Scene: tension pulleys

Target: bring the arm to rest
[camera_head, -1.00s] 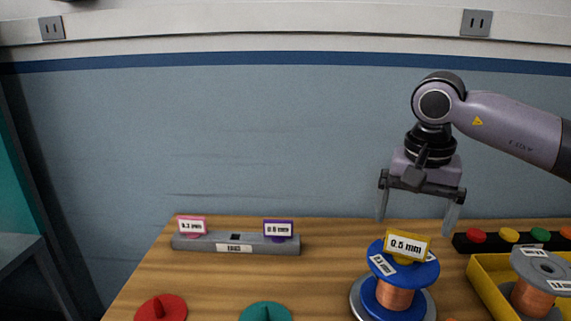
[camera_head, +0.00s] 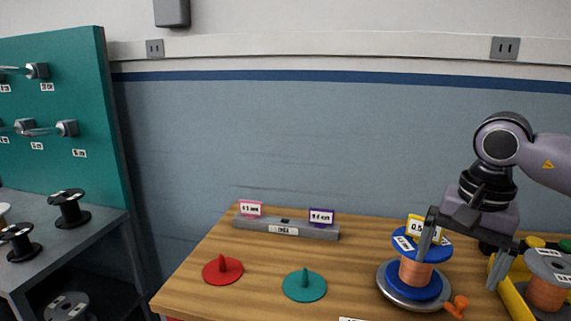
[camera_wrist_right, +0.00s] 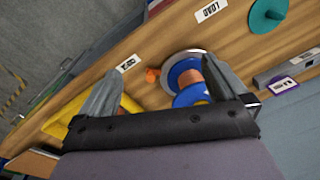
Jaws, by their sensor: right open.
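My right gripper (camera_head: 457,272) hangs fingers-down at the right of the head view, open, with nothing between its fingers. Its left finger passes in front of the right side of a blue spool with copper wire (camera_head: 416,272). The spool sits on a round metal base (camera_head: 385,283). In the right wrist view the open fingers (camera_wrist_right: 157,92) show spread, with the blue spool (camera_wrist_right: 186,76) beyond them. My left gripper is not in view.
A grey spool (camera_head: 548,284) stands in a yellow tray (camera_head: 512,299) at the right. A red disc (camera_head: 222,271), a teal disc (camera_head: 304,287) and a grey tag bar (camera_head: 285,229) lie on the wooden table (camera_head: 250,300). A teal pegboard (camera_head: 70,110) stands left.

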